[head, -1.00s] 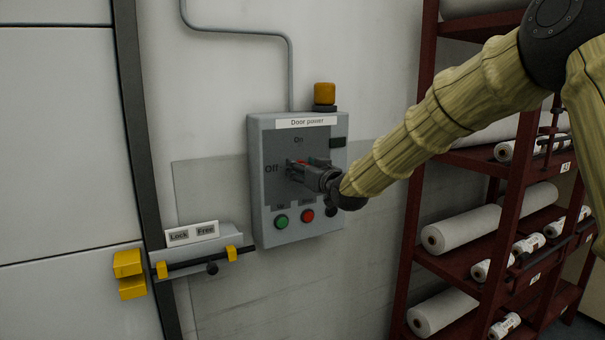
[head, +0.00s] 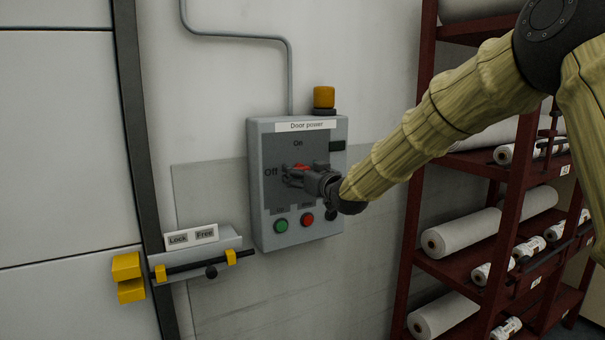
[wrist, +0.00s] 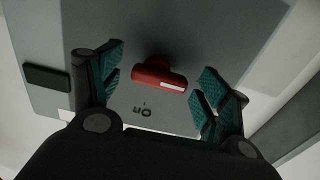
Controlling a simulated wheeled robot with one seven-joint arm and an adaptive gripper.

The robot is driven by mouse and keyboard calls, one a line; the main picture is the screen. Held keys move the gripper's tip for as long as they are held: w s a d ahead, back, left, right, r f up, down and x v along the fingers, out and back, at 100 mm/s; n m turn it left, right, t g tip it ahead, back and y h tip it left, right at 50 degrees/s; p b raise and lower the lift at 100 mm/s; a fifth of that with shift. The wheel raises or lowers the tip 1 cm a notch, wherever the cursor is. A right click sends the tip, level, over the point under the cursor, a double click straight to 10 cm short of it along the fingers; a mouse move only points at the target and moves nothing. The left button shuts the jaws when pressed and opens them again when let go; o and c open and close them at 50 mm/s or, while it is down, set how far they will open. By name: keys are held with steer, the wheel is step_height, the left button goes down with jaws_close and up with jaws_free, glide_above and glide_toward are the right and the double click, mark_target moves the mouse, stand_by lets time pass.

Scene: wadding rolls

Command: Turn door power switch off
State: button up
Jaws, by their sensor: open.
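The door power switch is a red handle (head: 300,167) on a grey box (head: 256,215) labelled "Door power". "On" is printed above it and "Off" to its left. My gripper (head: 290,177) is at the switch and partly hides it in the head view. In the wrist view the red handle (wrist: 160,76) lies nearly crosswise, and its white-marked end points right, the "Off" side in this upside-down view. My gripper's teal-padded fingers (wrist: 160,84) are open on either side of the handle, with visible gaps. The "On" label is upside down below the handle.
Green (head: 281,226) and red (head: 307,220) buttons sit low on the box, close under my gripper. A yellow lamp (head: 324,97) tops the box. A Lock/Free bolt (head: 200,262) is at lower left.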

steer(key=v, duration=1.2)
steer(key=s+d+f+m+g+h, duration=0.1)
steer(key=s+d+f+g+h, duration=0.3)
steer(key=f, duration=1.1)
steer(key=s+d+f+m+g+y+p, duration=0.15)
steer(key=s+f, duration=0.55)
steer(key=f, duration=0.8)
steer(key=s+d+f+m+g+h, duration=0.25)
steer(key=s+f, duration=0.25)
steer(key=f, duration=1)
steer(key=s+d+f+g+h, duration=0.1)
steer(key=s+d+f+g, duration=0.1)
steer(key=s+f, duration=0.65)
steer(key=s+d+f+g+h, duration=0.1)
steer(key=s+d+f+g, duration=0.15)
steer(key=s+f, duration=0.6)
steer(key=s+d+f+g, duration=0.1)
steer(key=s+d+f, duration=0.1)
steer(key=s, duration=0.8)
steer(key=s+d+f+m+g+h, duration=0.1)
steer(key=s+d+f+g, duration=0.1)
steer(key=s, duration=0.9)
steer(key=shift+s+d+p, duration=0.15)
steer(key=shift+d+p, duration=0.15)
steer(key=shift+d, duration=0.1)
